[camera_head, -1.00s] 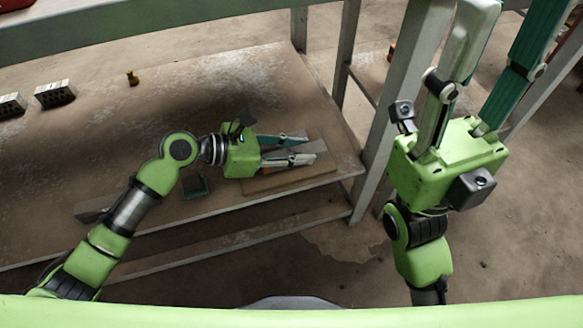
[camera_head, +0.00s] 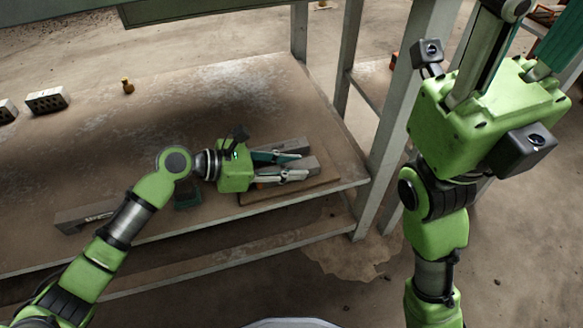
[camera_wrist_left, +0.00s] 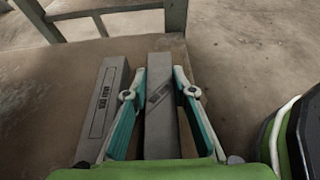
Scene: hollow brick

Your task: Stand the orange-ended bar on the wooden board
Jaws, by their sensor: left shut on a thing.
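My left gripper (camera_head: 284,166) is shut on a grey bar (camera_head: 307,165), one finger along each side. The bar lies lengthwise between the fingers; a spot of orange shows by the palm. In the left wrist view the bar (camera_wrist_left: 161,110) has a hatched label, and its near end is hidden. It is level, over the wooden board (camera_head: 300,191); I cannot tell whether it touches it. A second grey bar, marked 100 MM (camera_wrist_left: 103,112), lies beside it, apart from the fingers. My right gripper (camera_head: 530,45) is open and empty, its fingertips cut off by the frame.
A long grey bar (camera_head: 85,216) and a dark green block (camera_head: 187,200) lie left of the board near the table's front edge. Hollow bricks (camera_head: 46,100) and a small yellow piece (camera_head: 127,86) stand farther back. A metal post (camera_head: 398,120) rises at the right. The table's middle is clear.

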